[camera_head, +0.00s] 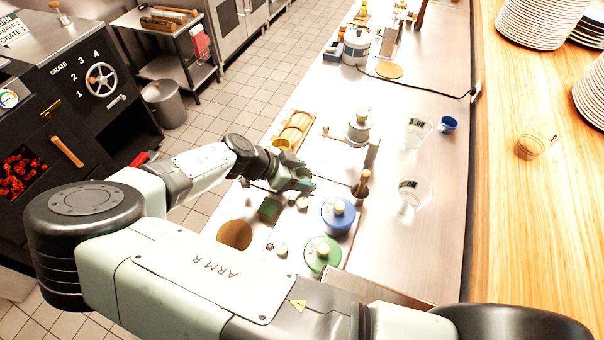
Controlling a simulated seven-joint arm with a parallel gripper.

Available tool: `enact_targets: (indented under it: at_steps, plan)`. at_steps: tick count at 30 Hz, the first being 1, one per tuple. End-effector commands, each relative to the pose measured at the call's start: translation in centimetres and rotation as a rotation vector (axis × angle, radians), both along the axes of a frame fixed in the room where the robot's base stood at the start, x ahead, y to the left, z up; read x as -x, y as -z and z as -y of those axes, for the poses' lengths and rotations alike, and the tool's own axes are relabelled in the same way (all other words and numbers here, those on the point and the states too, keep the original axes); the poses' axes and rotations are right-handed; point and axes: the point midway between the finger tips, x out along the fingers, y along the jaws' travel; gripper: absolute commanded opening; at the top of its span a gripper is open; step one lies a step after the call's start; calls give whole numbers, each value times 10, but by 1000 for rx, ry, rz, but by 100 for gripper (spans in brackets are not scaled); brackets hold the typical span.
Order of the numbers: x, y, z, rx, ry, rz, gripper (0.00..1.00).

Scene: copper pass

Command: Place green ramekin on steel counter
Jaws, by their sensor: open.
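The steel counter (424,262) runs from the lower middle to the top of the head view. My gripper (301,187) is low over its left part, beyond the end of my arm, and is open. A small greenish round piece (302,202) shows just below the gripper and may be the green ramekin. It is too small to tell whether it stands on the counter or touches a finger. A pot with a green lid (322,254) and one with a blue lid (338,214) stand nearer, to the right of the gripper.
A dark green square block (269,208) and a brown round disc (235,235) lie left of the pots. A grinder (358,128), clear cups (413,194) and a blue cup (448,124) stand beyond. The counter's right strip is mostly clear. Plates (543,20) stand on the wooden pass.

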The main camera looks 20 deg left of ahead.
Motion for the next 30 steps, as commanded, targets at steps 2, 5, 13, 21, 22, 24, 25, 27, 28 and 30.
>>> enact_targets:
  at_steps: [2,5,13,21,22,24,25,27,28,30]
  plan:
    - [6,-8,-8,-2,-4,0,68]
    - [15,-21,-18,-3,-4,1,68]
    - [44,-60,-49,-2,-6,0,68]
    - [57,-79,-63,0,-2,0,68]
    - [58,-80,-64,0,-2,0,68]
    - [58,-81,-64,0,-2,1,68]
    - [58,-81,-64,0,-2,1,68]
    - [58,-81,-64,0,-2,1,68]
    - [58,-80,-64,0,-2,1,68]
    - [57,-82,-62,-2,3,-7,68]
